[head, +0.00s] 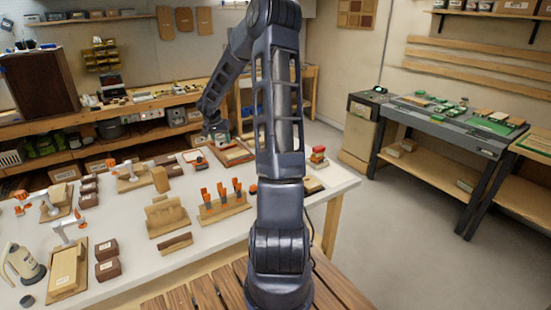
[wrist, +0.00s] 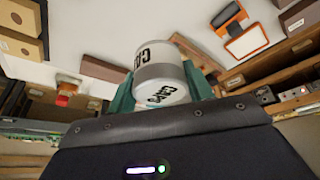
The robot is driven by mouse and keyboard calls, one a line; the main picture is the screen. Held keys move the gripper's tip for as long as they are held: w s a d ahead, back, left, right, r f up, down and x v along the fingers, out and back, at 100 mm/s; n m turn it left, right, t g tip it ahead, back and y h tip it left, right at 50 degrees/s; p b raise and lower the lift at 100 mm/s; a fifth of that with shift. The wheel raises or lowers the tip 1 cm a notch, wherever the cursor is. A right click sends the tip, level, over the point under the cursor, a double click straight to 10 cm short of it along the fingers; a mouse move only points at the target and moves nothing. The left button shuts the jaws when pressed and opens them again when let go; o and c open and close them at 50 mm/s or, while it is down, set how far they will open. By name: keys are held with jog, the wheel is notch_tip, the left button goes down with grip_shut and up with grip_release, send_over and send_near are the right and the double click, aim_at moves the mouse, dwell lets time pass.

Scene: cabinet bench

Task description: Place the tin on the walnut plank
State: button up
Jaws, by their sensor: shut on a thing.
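My gripper (head: 214,127) is at the end of the outstretched arm, above the far part of the white bench. In the wrist view its green fingers (wrist: 158,88) are shut on a white and grey tin (wrist: 160,70) with dark lettering. The tin also shows below my gripper in the head view (head: 221,138), small and partly hidden. A brown wooden board (wrist: 196,50) shows partly behind the tin in the wrist view. It may be the reddish-brown board (head: 240,158) under the arm in the head view; I cannot tell for certain that it is the walnut plank.
The white bench (head: 215,240) carries a wooden rack (head: 226,208) with orange-handled tools, a light wooden holder (head: 166,215), a dark wooden bar (head: 175,243) and several dark boxes. An orange-framed item (wrist: 247,40) lies near the tin. Shelves stand behind.

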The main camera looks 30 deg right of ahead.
jog(key=w+d+r+m, duration=0.1)
jog(key=w+d, duration=0.1)
jog(key=d, duration=1.4)
jog(key=w+d+r, duration=0.1)
jog(key=w+d, duration=0.1)
jog(key=d, duration=1.5)
jog(key=f, duration=1.9)
jog(key=shift+s+a+f, duration=0.1)
jog(key=shift+a+f, duration=0.15)
jog(key=shift+f, duration=0.05)
jog(key=shift+f, duration=0.15)
jog(key=o, duration=1)
